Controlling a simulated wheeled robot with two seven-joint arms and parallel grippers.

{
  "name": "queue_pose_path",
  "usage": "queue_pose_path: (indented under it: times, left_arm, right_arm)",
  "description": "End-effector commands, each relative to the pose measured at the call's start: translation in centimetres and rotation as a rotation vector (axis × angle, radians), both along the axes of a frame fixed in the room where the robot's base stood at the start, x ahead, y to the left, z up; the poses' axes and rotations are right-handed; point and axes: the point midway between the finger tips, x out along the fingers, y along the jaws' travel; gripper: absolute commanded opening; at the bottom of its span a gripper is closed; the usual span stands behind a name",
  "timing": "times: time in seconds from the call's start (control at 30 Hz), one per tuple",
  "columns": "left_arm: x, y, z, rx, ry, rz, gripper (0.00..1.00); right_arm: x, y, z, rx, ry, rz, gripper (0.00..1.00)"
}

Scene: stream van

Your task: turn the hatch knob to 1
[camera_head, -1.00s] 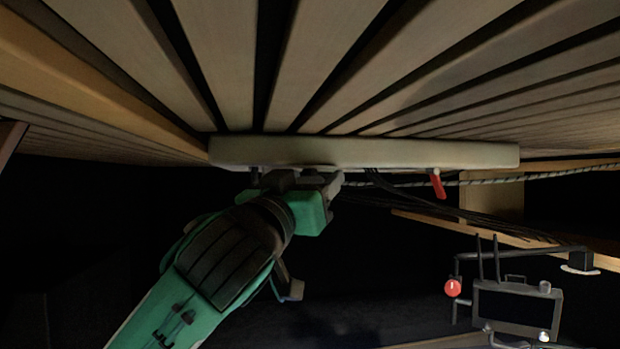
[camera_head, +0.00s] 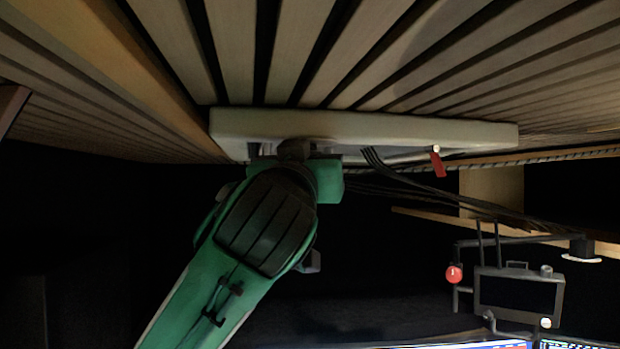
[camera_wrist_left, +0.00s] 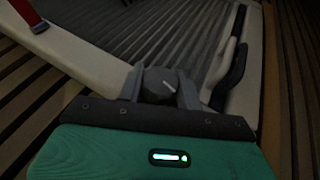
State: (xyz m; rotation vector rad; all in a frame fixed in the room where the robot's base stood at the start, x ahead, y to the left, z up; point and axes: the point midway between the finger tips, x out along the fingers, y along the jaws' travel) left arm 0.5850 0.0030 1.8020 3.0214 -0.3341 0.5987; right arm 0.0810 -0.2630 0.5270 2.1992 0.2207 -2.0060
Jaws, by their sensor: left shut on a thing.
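The hatch is a pale frame (camera_head: 390,125) set in the slatted ceiling. In the left wrist view the hatch knob (camera_wrist_left: 159,84) is dark and round with a light pointer line that slants up to the right. My left gripper (camera_wrist_left: 160,90) has one finger on each side of the knob and is shut on it. In the head view my left gripper (camera_head: 300,165) reaches up to the underside of the hatch, and its own wrist hides the knob. I cannot read any numbers around the knob. My right gripper is not in view.
A red tag or handle (camera_head: 438,162) hangs at the right of the hatch frame; it also shows in the left wrist view (camera_wrist_left: 25,12). Dark cables (camera_head: 400,180) run right from the hatch. A monitor on a bracket (camera_head: 517,293) stands at lower right.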

Motion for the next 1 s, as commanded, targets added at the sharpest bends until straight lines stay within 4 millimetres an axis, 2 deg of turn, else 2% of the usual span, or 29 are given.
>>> queue_pose_path:
  times: [0.03,0.4,0.7,1.0]
  left_arm:
    - [-0.1,-0.2,-0.8,-0.003,0.001,0.038,0.13]
    - [-0.1,-0.2,-0.7,0.001,0.001,0.391,0.13]
    - [0.0,-0.1,-0.4,0.004,0.002,0.623,0.13]
    - [0.0,-0.1,-0.2,0.002,0.000,0.755,0.13]
  right_arm:
    - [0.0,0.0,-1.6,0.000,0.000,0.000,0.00]
    - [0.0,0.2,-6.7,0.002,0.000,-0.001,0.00]
    - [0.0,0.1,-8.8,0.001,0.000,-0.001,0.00]
    - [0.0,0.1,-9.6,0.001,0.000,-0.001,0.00]
